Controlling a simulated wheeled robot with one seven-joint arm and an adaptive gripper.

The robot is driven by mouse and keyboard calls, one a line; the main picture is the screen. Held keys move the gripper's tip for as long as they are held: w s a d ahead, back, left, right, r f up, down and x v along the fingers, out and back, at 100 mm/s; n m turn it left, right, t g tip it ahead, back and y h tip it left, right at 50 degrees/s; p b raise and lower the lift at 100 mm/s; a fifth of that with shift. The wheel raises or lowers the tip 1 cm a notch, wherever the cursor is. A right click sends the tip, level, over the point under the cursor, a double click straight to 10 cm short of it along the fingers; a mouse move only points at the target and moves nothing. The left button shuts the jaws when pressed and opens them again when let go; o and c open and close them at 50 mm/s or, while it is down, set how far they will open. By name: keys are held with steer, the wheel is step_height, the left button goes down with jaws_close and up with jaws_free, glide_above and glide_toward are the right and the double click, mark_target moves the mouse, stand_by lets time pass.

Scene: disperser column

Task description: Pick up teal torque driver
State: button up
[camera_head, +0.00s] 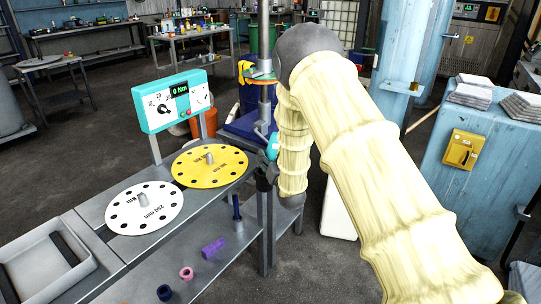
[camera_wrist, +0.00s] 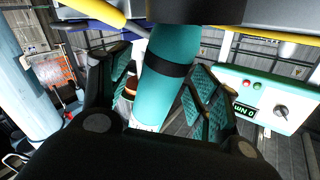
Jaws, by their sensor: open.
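The teal torque driver (camera_wrist: 172,62) shows as a teal cylinder with a black band in the wrist view. It stands tilted between the finger pads of my gripper (camera_wrist: 162,88), with gaps visible beside it. The fingers are open and do not close on it. In the head view a small teal part of the driver (camera_head: 272,146) shows beside my gripper (camera_head: 266,170), at the right end of the bench by the yellow disc. My arm hides much of that area, and the driver's lower end is hidden.
The grey bench (camera_head: 105,240) carries a yellow disc (camera_head: 200,172), a white disc (camera_head: 125,215), a teal-framed torque display (camera_head: 172,98) reading 0 Nm, and a tray (camera_head: 85,262). Small purple, pink and blue parts lie on the lower shelf (camera_head: 235,262). A blue cabinet (camera_head: 440,160) stands at right.

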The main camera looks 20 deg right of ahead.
steer(key=shift+w, duration=0.35)
steer(key=shift+r, duration=0.1)
steer(key=c, duration=1.2)
